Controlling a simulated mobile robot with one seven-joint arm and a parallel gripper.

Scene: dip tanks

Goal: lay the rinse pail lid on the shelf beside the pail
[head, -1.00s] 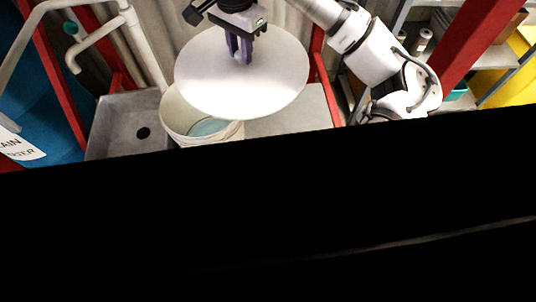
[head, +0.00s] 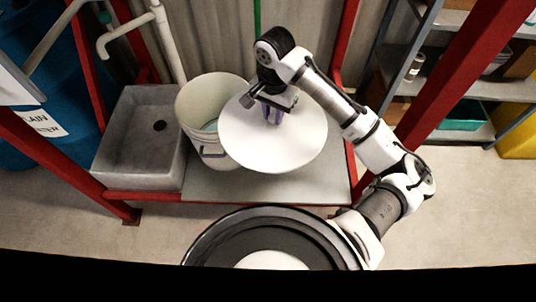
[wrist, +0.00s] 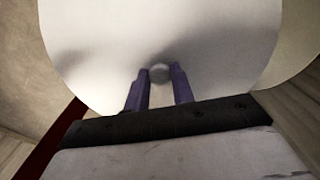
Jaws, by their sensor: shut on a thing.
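The rinse pail lid (head: 275,145) is a round white disc in the head view, right of the pail and overlapping its right rim in the picture. My gripper (head: 273,115) is shut on the knob at the lid's centre. In the wrist view, the purple fingers of my gripper (wrist: 158,90) close around the small knob, and the lid (wrist: 160,30) fills the upper part. The white rinse pail (head: 205,103) stands open on the shelf (head: 318,183), with pale liquid inside. The lid hides much of the shelf; I cannot tell whether it touches the shelf.
A grey sink (head: 135,165) is left of the pail under a white pipe tap (head: 150,30). Red posts (head: 345,40) frame the shelf. A blue barrel (head: 60,130) stands at the far left. Grey shelving (head: 475,90) is at the right. Bare shelf shows right of the lid.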

